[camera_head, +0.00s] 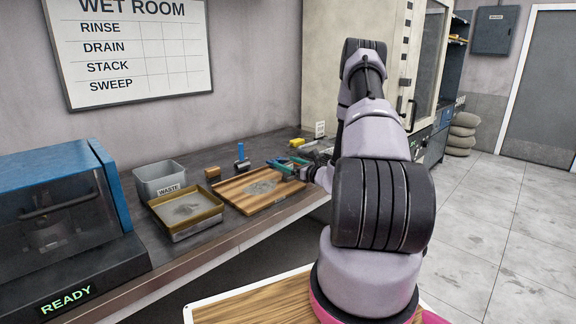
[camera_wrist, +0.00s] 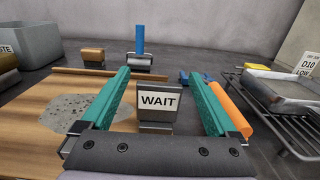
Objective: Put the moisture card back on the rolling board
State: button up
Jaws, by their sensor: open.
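A small grey block-like card marked WAIT (camera_wrist: 157,101) stands upright between my fingers in the wrist view; I take it to be the moisture card. The rolling board (camera_wrist: 25,150) is a wooden board with a grey powder patch, left of the card. It also shows on the bench in the head view (camera_head: 232,190). The card is at the board's right side; I cannot tell whether it rests on the board or beside it. My gripper (camera_wrist: 160,76) is open, with teal fingers on either side of the card and gaps visible. In the head view my gripper (camera_head: 289,166) is over the board's right end.
A blue-handled roller (camera_wrist: 140,50) and a brown block (camera_wrist: 93,55) stand behind the board. An orange handle (camera_wrist: 231,108) lies close to my right finger. A wire rack (camera_wrist: 258,98) with a metal tray is at right. The WASTE bin (camera_head: 158,179) is left.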

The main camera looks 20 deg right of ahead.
jog(key=v, duration=1.1)
jog(key=shift+s, duration=0.2)
jog(key=shift+s+a+r, duration=0.1)
jog(key=shift+s+r, duration=0.05)
jog(key=shift+r, duration=0.15)
jog(key=s+a+r+n+g+y, duration=0.35)
jog(key=a+r+n+g, duration=0.25)
jog(key=a+r+n, duration=0.35)
jog(key=s+a+r+n+g+y, duration=0.35)
jog(key=a+r+n+g, duration=0.3)
jog(key=a+r, duration=0.45)
jog(key=s+r+n+t+h, duration=0.1)
jog(key=s+r+n+h, duration=0.4)
jog(key=s, duration=0.4)
jog(key=s+a+r+n+t+h, duration=0.1)
jog(key=s+r+n+h, duration=0.5)
jog(key=s, duration=0.3)
jog(key=shift+s+a+r+n+t, duration=0.2)
jog(key=shift+s+r+n+t, duration=0.2)
jog(key=shift+r, duration=0.5)
